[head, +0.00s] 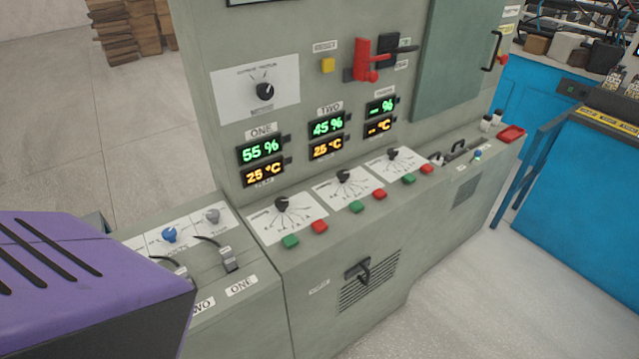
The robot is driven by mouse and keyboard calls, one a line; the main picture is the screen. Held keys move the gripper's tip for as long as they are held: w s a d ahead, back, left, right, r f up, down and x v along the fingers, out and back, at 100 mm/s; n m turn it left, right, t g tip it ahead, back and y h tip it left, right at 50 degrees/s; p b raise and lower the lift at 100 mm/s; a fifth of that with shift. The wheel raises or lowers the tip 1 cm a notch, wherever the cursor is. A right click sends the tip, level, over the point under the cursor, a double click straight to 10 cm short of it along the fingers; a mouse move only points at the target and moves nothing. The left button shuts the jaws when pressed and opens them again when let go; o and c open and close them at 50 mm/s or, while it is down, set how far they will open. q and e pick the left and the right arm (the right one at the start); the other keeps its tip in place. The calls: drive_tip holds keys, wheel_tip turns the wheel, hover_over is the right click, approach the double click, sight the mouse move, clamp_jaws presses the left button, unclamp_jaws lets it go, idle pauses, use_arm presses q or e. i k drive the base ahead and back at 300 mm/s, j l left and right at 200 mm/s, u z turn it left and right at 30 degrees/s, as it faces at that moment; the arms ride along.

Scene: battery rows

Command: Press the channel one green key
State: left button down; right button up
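The channel one green key (290,241) sits on the sloping ledge of the grey control cabinet, below the dial of the leftmost channel. A red key (319,226) is just to its right. Above them are the channel one dial (281,203) on a white plate and the display marked ONE (262,151), reading 55 % in green and 25 °C in orange. Nothing covers the green key. Neither of my grippers is in view.
Further right are channel two's green key (356,207) and red key (380,194), then a third pair. Left of the keys are a blue knob (169,234) and cables. A red lever (367,62) stands out from the upper panel. Floor at right is clear.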

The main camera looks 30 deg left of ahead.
sight(290, 241)
drive_tip(key=u, duration=1.25)
